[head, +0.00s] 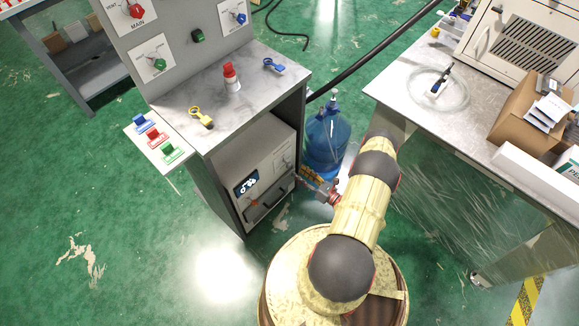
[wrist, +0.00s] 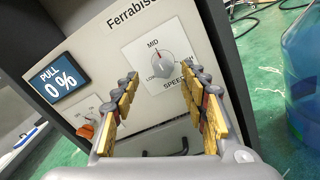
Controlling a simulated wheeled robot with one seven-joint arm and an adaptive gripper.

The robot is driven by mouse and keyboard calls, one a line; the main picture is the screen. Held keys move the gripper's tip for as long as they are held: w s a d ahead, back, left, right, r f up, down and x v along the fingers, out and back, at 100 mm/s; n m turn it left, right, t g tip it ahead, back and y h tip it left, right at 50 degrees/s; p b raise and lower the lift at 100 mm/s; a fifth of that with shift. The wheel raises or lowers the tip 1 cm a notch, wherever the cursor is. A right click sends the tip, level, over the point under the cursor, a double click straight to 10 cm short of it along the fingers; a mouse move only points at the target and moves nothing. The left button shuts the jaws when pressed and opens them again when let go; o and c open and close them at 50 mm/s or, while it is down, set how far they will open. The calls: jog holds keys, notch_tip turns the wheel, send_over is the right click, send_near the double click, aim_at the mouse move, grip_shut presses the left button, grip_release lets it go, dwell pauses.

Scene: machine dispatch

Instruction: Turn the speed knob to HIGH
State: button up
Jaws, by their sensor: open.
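The speed knob (wrist: 163,66) is a small grey dial with a red pointer mark on a white plate on the machine's front. In the wrist view its mark points up toward MID.
The machine's display (wrist: 60,81) reads PULL 0 %. An orange knob (wrist: 86,131) is below it. The machine sits inside a grey cabinet (head: 222,196). A blue water bottle (head: 325,138) stands close beside my gripper. A worktable (head: 400,75) is to the right.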

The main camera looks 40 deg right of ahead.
aim_at(290, 165)
jog(key=shift+h, duration=0.3)
jog(key=w, duration=0.2)
jog(key=w+b, duration=0.1)
jog(key=w, duration=0.2)
jog(key=w+b, duration=0.1)
jog(key=w, duration=0.1)
jog(key=shift+w+a+f, duration=0.2)
jog(key=shift+f, duration=0.1)
jog(key=shift+c, duration=1.2)
grip_shut()
